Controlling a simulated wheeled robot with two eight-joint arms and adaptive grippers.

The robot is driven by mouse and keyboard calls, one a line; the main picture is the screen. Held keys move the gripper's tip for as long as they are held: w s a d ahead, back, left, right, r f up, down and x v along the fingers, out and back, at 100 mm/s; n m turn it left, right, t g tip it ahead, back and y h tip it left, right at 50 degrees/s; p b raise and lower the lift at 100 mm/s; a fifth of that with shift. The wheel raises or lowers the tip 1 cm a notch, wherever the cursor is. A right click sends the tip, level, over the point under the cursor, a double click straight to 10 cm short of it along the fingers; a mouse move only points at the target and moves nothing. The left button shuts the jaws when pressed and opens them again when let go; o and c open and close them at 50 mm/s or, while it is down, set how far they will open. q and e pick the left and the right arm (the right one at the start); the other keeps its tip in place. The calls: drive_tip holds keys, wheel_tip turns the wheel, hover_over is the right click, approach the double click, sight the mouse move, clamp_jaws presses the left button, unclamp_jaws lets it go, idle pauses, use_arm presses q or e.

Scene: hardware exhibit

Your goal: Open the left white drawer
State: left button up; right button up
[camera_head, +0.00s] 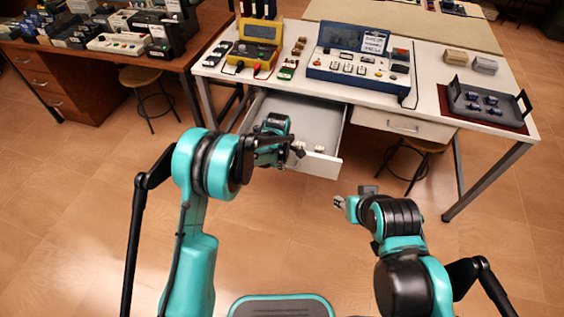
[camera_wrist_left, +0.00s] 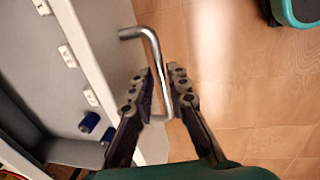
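The left white drawer (camera_head: 304,117) is pulled out from under the white table, and its grey inside shows in the head view. Its white front (camera_head: 318,164) faces me. My left gripper (camera_head: 296,150) is at this front. In the left wrist view the bent metal handle (camera_wrist_left: 155,52) stands out from the drawer front (camera_wrist_left: 110,38). The two fingers of my left gripper (camera_wrist_left: 161,85) sit close on either side of the handle's bar and look shut on it. My right gripper (camera_head: 352,199) hangs over the floor, apart from the table; its fingers are too small to read.
The white table (camera_head: 440,76) carries a blue instrument case (camera_head: 360,60), a yellow meter (camera_head: 257,42) and a dark tray (camera_head: 488,104). A second, shut drawer (camera_head: 403,124) is at the right. Stools (camera_head: 148,80) stand under the tables. The floor before the table is clear.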

use_arm(q)
wheel_tip(320, 180, up, 12)
drive_tip(key=s, duration=0.2)
drive_tip(key=shift+a, duration=0.3)
drive_tip(key=shift+f, duration=0.1)
idle(0.5)
drive_tip(key=s+a+r+m+t, duration=0.2)
drive_tip(key=s+a+r+m, duration=0.5)
drive_tip(key=s+a+r, duration=0.45)
drive_tip(key=s+a+m+t, duration=0.1)
drive_tip(key=s+a+m, duration=0.2)
drive_tip(key=s, duration=0.4)
drive_tip(key=s+a+f+m+t, duration=0.1)
drive_tip(key=s+a+m, duration=0.3)
drive_tip(key=s, duration=0.4)
drive_tip(key=shift+s+m+t+y, duration=0.2)
drive_tip(key=shift+m+t+y, duration=0.1)
drive_tip(key=shift+t, duration=0.2)
idle(3.2)
